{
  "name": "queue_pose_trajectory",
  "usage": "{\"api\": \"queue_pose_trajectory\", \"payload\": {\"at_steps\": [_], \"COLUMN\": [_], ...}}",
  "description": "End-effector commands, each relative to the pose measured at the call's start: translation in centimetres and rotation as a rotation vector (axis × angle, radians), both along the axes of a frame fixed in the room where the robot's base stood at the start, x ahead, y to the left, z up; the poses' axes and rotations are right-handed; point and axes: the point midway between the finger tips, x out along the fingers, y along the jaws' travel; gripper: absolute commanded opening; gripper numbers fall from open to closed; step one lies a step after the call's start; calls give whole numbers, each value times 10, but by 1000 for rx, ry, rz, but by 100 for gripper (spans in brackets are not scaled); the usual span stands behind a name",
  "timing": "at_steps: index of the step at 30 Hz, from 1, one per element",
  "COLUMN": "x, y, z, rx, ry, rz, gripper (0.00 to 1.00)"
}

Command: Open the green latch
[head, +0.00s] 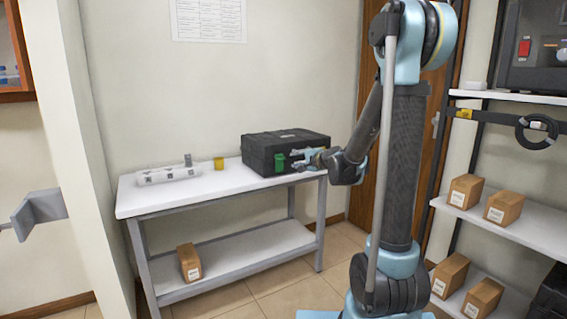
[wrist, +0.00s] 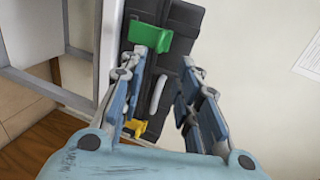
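The black case (head: 290,142) sits closed on the white table. Its green latch (head: 279,163) is on the front face, towards the left. In the wrist view, the green latch (wrist: 152,38) is at the top and a yellow latch (wrist: 141,128) is lower down on the case (wrist: 182,28). My gripper (head: 303,159) is in front of the case, just right of the green latch. In the wrist view my gripper (wrist: 165,68) is open and empty. Its left fingertip overlaps the lower edge of the green latch; I cannot tell whether they touch.
The white table (head: 222,188) also holds a white rack (head: 168,175) and a small yellow object (head: 218,163) left of the case. A box (head: 189,262) is on its lower shelf. Shelves with several boxes stand at the right.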

Motion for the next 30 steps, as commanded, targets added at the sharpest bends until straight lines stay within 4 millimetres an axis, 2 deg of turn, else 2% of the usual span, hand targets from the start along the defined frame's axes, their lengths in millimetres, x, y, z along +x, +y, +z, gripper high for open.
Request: {"api": "queue_pose_trajectory", "payload": {"at_steps": [21,30], "x": [79,104], "y": [54,70], "z": [-25,-33], "rx": [-1,-1], "ry": [0,-1], "rz": [1,0], "gripper": [30,30]}}
